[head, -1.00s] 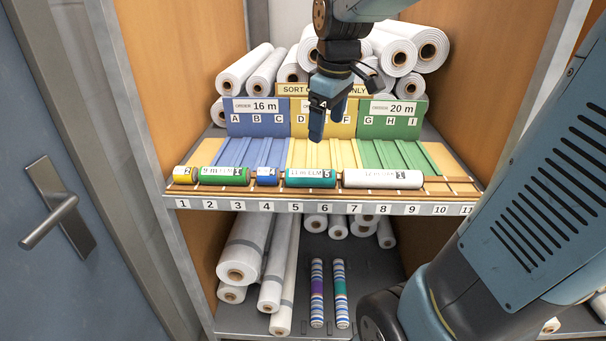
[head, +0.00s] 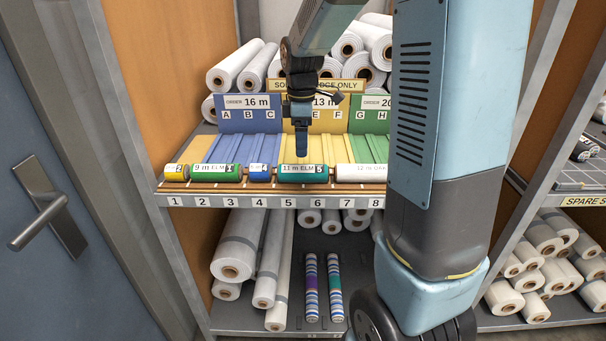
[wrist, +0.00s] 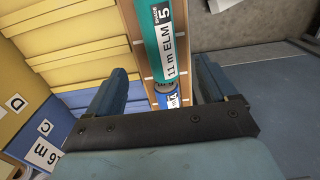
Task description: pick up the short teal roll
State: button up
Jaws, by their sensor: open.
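The teal roll (head: 303,173), labelled 11 m ELM and 5, lies on the wooden front rail above numbers 5 and 6. My gripper (head: 303,160) is open and empty, pointing down just above this roll. In the wrist view, the teal roll (wrist: 170,38) runs between the lines of my two fingers, with its near end between the fingertips (wrist: 163,80). The fingers stand apart on either side; whether they reach down to the roll's height cannot be told.
A short blue roll (head: 260,173) lies close left of the teal one, then a green roll (head: 215,173) and a yellow roll (head: 175,172). A white roll (head: 361,173) lies close right. Order boards (head: 243,113) stand behind. Striped rolls (head: 335,285) lie on the lower shelf.

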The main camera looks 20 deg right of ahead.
aim_at(303, 165)
jog(key=shift+d+f, duration=0.1)
jog(key=shift+f, duration=4.35)
jog(key=c, duration=1.2)
